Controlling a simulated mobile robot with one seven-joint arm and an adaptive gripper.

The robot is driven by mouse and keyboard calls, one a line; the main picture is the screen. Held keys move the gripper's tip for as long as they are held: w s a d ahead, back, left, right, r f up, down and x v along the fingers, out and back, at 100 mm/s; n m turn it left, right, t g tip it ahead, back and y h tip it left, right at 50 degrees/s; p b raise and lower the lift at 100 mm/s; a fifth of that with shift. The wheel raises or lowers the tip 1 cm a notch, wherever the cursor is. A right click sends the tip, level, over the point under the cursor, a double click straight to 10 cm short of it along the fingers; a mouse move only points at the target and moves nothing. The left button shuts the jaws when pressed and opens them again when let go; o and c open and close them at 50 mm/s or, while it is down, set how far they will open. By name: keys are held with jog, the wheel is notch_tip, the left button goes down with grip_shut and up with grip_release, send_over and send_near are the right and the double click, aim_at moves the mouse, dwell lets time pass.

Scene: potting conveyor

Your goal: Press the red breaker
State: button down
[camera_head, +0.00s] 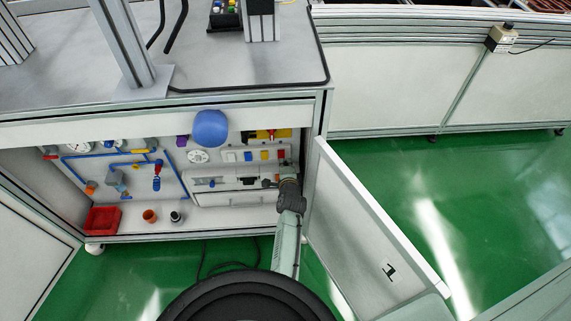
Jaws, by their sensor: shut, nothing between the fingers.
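The red breaker (281,154) is a small red block at the right end of a row on the panel inside the open cabinet. A yellow one (264,155), a blue one (248,156) and a white one (231,157) stand to its left. My gripper (269,183) is small and dark in this view, inside the cabinet at the end of my arm, just below the row. It is shut and empty. It appears apart from the red breaker, but the exact gap cannot be told.
The open cabinet door (365,235) stands close to the right of my arm. A blue rounded object (210,128) juts out at the cabinet's top edge. A red bin (102,220) and an orange cup (150,216) are at the lower left. Green floor (480,200) is clear at right.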

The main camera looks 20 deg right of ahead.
jog(key=shift+w+d+f+b, duration=0.15)
jog(key=shift+w+b, duration=0.2)
jog(key=shift+w, duration=0.05)
